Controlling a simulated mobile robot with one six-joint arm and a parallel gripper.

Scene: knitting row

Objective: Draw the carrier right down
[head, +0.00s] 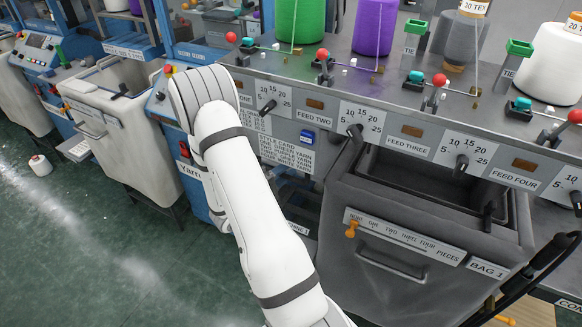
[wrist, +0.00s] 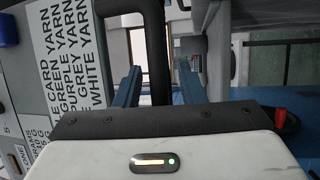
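My gripper (wrist: 157,84) shows in the wrist view with two blue fingers standing apart. A dark upright bar (wrist: 155,50) runs between them from the top edge. Its lower end is hidden by the gripper's front. I cannot tell whether either finger touches it, or for certain that it is the carrier. In the head view my white arm reaches up to the machine's left end, and the gripper is hidden behind my arm. No part is clearly recognisable there as the carrier.
The yarn order card (head: 286,152) is on the machine front; it also shows in the wrist view (wrist: 72,60). A grey bag bin (head: 400,262) labelled BAG 1 hangs at right. Feed levers, green (head: 300,20) and purple (head: 374,25) cones line the top. A cone (head: 40,165) stands on the floor.

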